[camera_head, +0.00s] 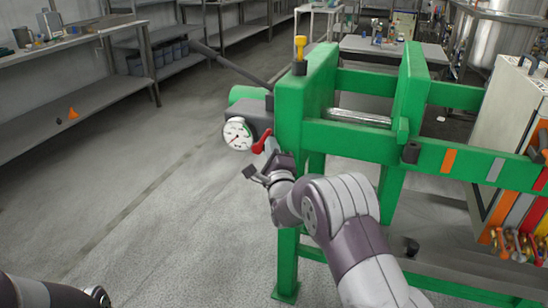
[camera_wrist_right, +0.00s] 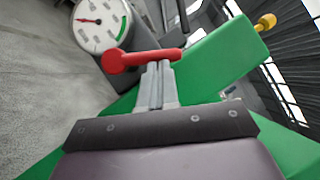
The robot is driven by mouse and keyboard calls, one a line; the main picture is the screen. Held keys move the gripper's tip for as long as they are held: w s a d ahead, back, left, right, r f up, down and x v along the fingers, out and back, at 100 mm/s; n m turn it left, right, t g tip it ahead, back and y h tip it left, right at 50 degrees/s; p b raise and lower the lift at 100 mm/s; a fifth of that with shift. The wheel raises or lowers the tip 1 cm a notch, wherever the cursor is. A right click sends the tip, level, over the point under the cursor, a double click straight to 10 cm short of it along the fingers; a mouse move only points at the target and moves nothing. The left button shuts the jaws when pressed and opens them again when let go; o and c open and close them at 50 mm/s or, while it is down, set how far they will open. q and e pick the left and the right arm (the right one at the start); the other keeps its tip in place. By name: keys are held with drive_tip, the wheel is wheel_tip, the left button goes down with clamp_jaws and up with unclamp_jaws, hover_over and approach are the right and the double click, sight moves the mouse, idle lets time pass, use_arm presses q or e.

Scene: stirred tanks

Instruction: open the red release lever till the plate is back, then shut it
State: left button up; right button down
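The red release lever (camera_head: 262,141) sits on a grey block at the left end of the green frame (camera_head: 292,110), beside a round white gauge (camera_head: 238,133). In the right wrist view the lever (camera_wrist_right: 143,58) lies across the picture, with its round end at left. My right gripper (camera_head: 262,171) is at the lever. Its two fingers (camera_wrist_right: 158,72) are together, tips against or very near the lever's bar; contact is unclear. A green upright plate (camera_head: 411,88) stands apart from the end block, with a silver rod (camera_head: 358,117) between them.
A dark long handle (camera_head: 232,65) reaches up-left from the frame. A yellow-topped knob (camera_head: 300,47) stands on the end block. A pale panel (camera_head: 500,125) and colored parts are at right. Shelves (camera_head: 85,100) line the left; the floor between is clear.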

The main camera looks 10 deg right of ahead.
sight(264, 138)
drive_tip(key=r+n+g+p, duration=0.1)
drive_tip(key=n, duration=0.1)
drive_tip(key=a+n+g+p, duration=0.1)
drive_tip(key=shift+w+r+n+y, duration=0.3)
drive_tip(key=shift+w+r+n, duration=0.1)
drive_tip(key=shift+w+a+r+p, duration=0.1)
drive_tip(key=shift+w+a+p, duration=0.1)
drive_tip(key=shift+a+p, duration=0.1)
drive_tip(key=shift+a+r, duration=0.1)
idle(0.4)
